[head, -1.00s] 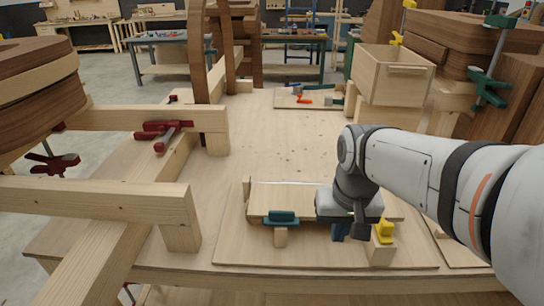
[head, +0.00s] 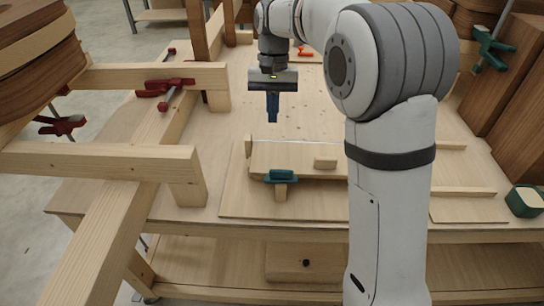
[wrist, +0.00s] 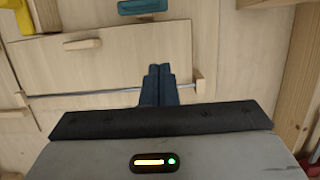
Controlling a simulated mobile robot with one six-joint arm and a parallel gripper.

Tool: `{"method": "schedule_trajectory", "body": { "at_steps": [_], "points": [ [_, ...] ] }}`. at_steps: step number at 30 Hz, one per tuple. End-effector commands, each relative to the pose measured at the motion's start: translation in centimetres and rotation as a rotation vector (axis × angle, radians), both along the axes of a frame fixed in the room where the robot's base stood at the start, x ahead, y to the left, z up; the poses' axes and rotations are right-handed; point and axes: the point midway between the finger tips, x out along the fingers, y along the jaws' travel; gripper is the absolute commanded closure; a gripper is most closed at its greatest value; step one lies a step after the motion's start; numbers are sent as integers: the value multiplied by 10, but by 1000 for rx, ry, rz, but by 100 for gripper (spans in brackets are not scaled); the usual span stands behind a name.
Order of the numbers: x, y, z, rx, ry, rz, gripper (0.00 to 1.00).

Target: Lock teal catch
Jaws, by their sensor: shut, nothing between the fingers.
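The teal catch (head: 281,177) is a short bar on a small wooden block at the front edge of a hinged-looking wooden panel (head: 300,156). Its long side runs left to right, along that edge. I cannot tell whether it overlaps the panel. The fingers (wrist: 160,72) also show in the wrist view, near the thin metal rod (wrist: 90,91) along the panel's back edge.
A yellow catch (wrist: 24,15) shows left in the wrist view; my arm hides that area in the head view. Wooden beams with a red clamp (head: 165,87) stand left. A green box (head: 525,201) is at the right edge. The bench behind the panel is mostly clear.

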Motion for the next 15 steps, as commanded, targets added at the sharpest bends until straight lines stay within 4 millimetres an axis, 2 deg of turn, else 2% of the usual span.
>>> {"method": "schedule_trajectory", "body": {
  "at_steps": [5,8,15],
  "points": [
    [-2,0,-5,0,0,1,100],
    [-5,0,-17,-1,2,1,100],
    [-18,1,-64,-1,5,2,100]
  ]
}}
